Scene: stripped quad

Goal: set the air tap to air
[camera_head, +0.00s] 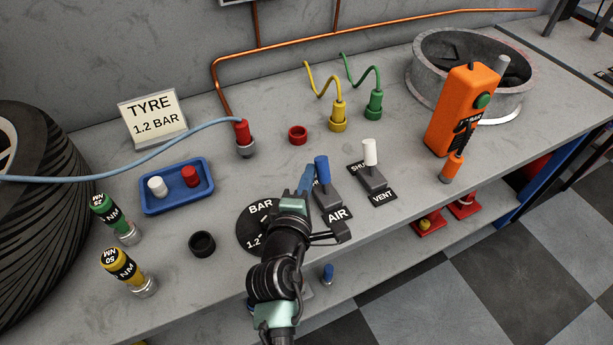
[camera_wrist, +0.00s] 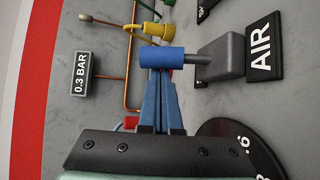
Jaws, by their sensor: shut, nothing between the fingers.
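The air tap has a blue handle (camera_head: 322,169) on a grey block, which stands on a black plate marked AIR (camera_head: 338,216). The handle sticks up from the block. In the wrist view the blue handle (camera_wrist: 162,57) lies across the picture, with the AIR plate (camera_wrist: 263,45) on the right. My gripper (camera_head: 307,170) is shut and empty, its blue fingers just left of the handle in the head view. In the wrist view its fingertips (camera_wrist: 157,75) meet the handle's edge; I cannot tell whether they touch.
A white-handled tap (camera_head: 370,153) marked VENT stands close on the right. A round BAR dial (camera_head: 255,229) lies left of my gripper, partly covered. An orange handset (camera_head: 459,108) and a metal ring (camera_head: 424,84) stand further right. A blue tray (camera_head: 150,207) is on the left.

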